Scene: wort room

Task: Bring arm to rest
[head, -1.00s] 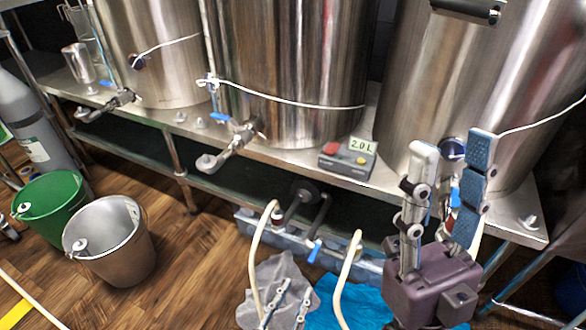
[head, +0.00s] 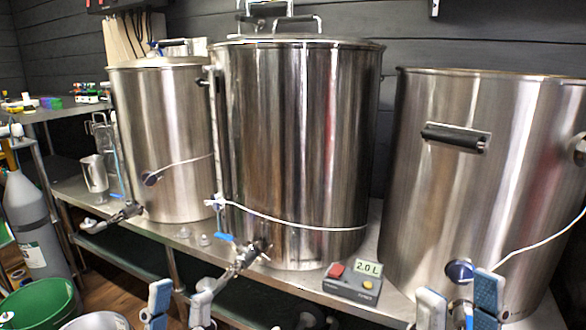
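My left gripper (head: 180,303) shows at the bottom edge, left of the middle. Its two blue-padded fingers point up, stand apart and hold nothing visible. My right gripper (head: 459,301) shows at the bottom right, in front of the right kettle (head: 470,190). Its fingers also point up with a clear gap between them, and I see nothing held. Both arms and the lower parts of the grippers are cut off by the bottom edge.
The lidded middle kettle (head: 300,150) and left kettle (head: 165,140) stand on a steel bench. A tap (head: 245,258) juts forward near my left gripper. A small scale-like box (head: 352,285) reads 2.0 L.

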